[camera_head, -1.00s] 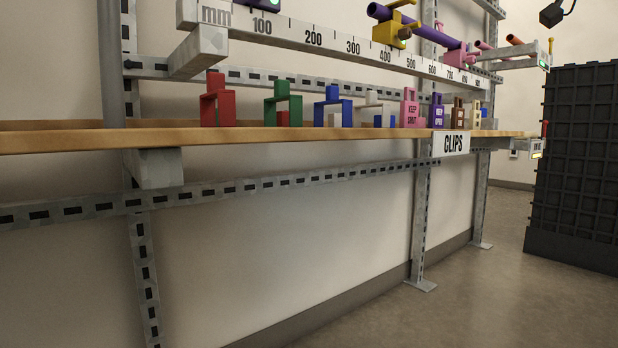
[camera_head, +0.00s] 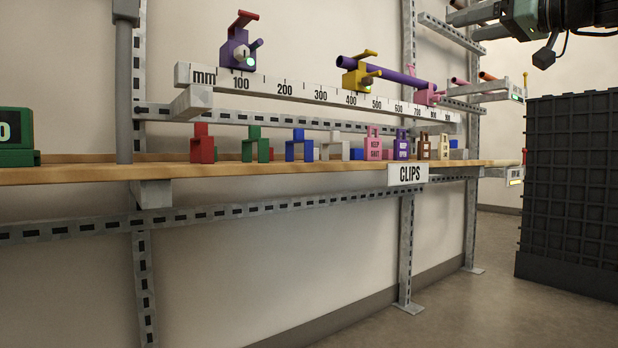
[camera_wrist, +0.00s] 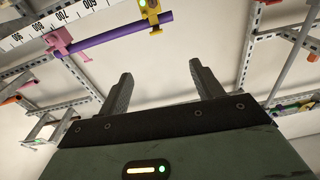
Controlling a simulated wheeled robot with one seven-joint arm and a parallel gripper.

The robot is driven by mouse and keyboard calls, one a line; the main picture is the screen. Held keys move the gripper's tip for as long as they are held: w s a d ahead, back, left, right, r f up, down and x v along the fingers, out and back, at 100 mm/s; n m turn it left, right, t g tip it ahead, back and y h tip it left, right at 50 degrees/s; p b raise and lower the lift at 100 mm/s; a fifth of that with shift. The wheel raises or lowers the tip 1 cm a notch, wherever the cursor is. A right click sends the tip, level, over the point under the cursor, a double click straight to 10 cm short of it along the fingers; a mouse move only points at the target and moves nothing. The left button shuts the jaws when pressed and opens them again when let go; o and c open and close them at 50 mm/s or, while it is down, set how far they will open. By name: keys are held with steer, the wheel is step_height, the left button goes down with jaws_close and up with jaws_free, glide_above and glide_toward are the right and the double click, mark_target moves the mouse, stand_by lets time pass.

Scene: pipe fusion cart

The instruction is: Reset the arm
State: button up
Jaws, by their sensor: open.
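My gripper (camera_wrist: 157,88) shows in the wrist view with its two fingers apart and nothing between them. It faces the wall and the underside of the ruler rail, clear of every object. A purple pipe (camera_head: 395,73) lies along the ruler, held by a yellow clamp (camera_head: 358,75) and a pink clamp (camera_head: 427,93). The pipe also shows in the wrist view (camera_wrist: 120,35), apart from my fingers.
A wooden shelf (camera_head: 80,175) carries several coloured clips and a "CLIPS" label (camera_head: 408,174). A ruler beam (camera_head: 300,91) runs above it, with a dark purple clamp (camera_head: 238,52) at its left. A black gridded block (camera_head: 570,190) stands at right. The floor in front is open.

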steer(key=a+f+m+g+h+p, duration=0.1)
steer(key=a+f+g+p, duration=0.45)
steer(key=a+f, duration=0.6)
steer(key=s+a+f+g+h+p, duration=0.2)
steer(key=s+a+f+g+p, duration=0.3)
steer(key=s+a+f+p, duration=0.4)
steer(key=s+a+f+g+h+p, duration=0.35)
steer(key=s+f, duration=0.55)
steer(key=s, duration=0.3)
steer(key=s+d+f+n+g+h+p, duration=0.1)
steer(key=s+d+f+h+p, duration=0.2)
steer(key=s, duration=0.4)
steer(key=s+d+f+n+h+p, duration=0.1)
steer(key=s+d+f+h+p, duration=0.2)
steer(key=s, duration=0.4)
step_height(320, 180, up, 38)
steer(key=y+p, duration=0.1)
steer(key=p, duration=3.6)
steer(key=shift+d+r+y, duration=0.15)
steer(key=shift+d+y, duration=0.2)
